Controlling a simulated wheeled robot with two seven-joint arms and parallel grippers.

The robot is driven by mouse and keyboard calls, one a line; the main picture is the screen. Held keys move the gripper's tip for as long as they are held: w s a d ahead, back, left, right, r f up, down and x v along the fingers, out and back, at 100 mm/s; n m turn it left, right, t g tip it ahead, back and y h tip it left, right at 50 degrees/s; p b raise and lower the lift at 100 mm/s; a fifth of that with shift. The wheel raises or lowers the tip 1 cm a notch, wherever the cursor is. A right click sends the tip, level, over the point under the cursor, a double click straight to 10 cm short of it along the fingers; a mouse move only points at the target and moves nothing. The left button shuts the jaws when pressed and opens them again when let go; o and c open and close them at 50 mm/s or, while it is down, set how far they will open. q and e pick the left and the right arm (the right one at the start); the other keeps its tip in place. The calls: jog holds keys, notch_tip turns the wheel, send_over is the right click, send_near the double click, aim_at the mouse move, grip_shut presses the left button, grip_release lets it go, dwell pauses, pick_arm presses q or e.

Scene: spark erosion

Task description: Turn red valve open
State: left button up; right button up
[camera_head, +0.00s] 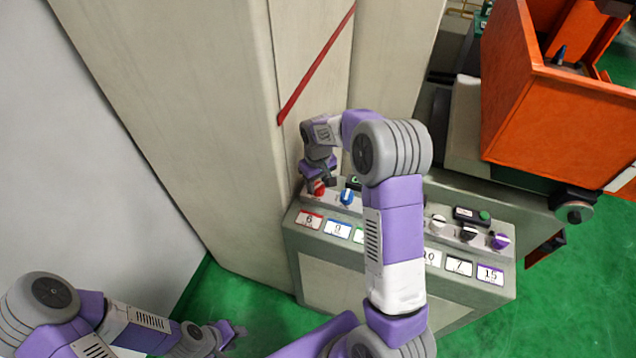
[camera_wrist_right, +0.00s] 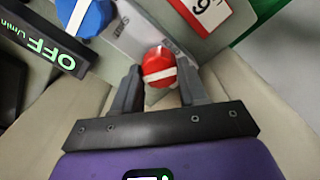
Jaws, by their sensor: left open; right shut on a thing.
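The red valve (camera_head: 318,188) is a small round knob at the left end of the grey control panel (camera_head: 330,284). In the right wrist view the red valve (camera_wrist_right: 158,62) has a white stripe lying nearly across the picture, slightly tilted. My right gripper (camera_head: 321,180) is at the knob from above, shut on it. In the right wrist view its fingers (camera_wrist_right: 159,88) stand on either side of the knob. My left gripper (camera_head: 236,336) is open and empty, low above the green floor, well away from the panel.
A blue knob (camera_head: 347,197) sits right beside the red one. Black, white and purple (camera_head: 499,241) knobs follow further right, partly hidden by my right arm. A beige cabinet (camera_head: 200,110) rises behind and left of the panel. An orange bin (camera_head: 560,110) stands at the upper right.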

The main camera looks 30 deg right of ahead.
aim_at(318, 185)
jog(key=n, duration=0.5)
jog(key=shift+n, duration=0.3)
dwell(0.4)
jog(key=o, duration=1.1)
jog(key=shift+c, duration=0.2)
notch_tip(318, 185, up, 8)
jog(key=shift+f, duration=0.2)
